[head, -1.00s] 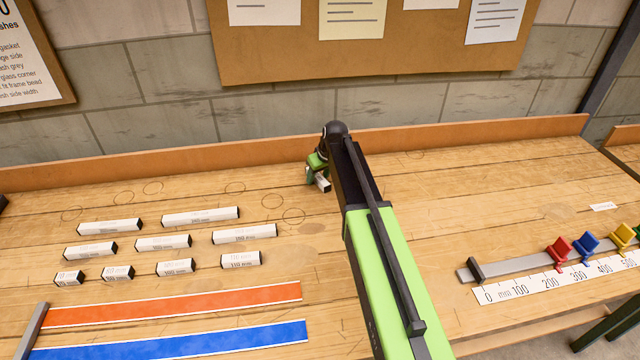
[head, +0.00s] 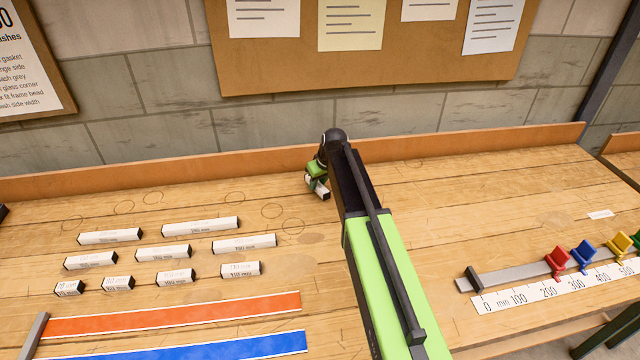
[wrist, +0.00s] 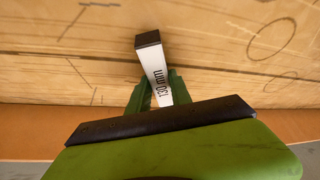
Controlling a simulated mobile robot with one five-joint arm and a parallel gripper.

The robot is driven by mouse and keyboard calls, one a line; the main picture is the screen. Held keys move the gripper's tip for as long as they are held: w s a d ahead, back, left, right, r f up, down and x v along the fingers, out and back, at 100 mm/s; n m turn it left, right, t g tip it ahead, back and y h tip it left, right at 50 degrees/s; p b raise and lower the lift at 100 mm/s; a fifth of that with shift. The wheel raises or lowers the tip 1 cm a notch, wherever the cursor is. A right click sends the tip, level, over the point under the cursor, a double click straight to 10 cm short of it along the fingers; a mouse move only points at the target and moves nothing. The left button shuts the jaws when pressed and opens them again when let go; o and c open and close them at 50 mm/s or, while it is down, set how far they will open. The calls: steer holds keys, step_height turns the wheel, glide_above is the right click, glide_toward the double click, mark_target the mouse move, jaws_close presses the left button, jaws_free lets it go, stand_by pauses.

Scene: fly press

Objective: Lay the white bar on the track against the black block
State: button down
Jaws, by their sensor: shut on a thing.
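My gripper (head: 316,186) is shut on a white bar (head: 323,192) with a dark end, above the back of the bench. In the wrist view the bar (wrist: 154,72) is marked 130 mm and sticks out between the green fingers (wrist: 153,95). Its other end is hidden by my gripper. The grey track (head: 515,272) lies at the right, with the black block (head: 474,278) at its left end. The held bar is well to the left of the track and apart from it.
Several white bars (head: 244,243) lie in rows at the left. An orange strip (head: 170,311) and a blue strip (head: 190,343) lie in front of them. Red (head: 556,263), blue (head: 583,256) and yellow (head: 616,246) clips stand along the track, behind a ruler (head: 520,298). The bench middle is clear.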

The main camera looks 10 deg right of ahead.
step_height(320, 180, up, 4)
steer(key=p, duration=0.2)
steer(key=shift+f+p, duration=0.25)
steer(key=shift+p, duration=0.1)
steer(key=s+d+r+p, duration=0.6)
steer(key=d, duration=0.4)
steer(key=shift+r, duration=0.25)
steer(key=shift+d, duration=0.1)
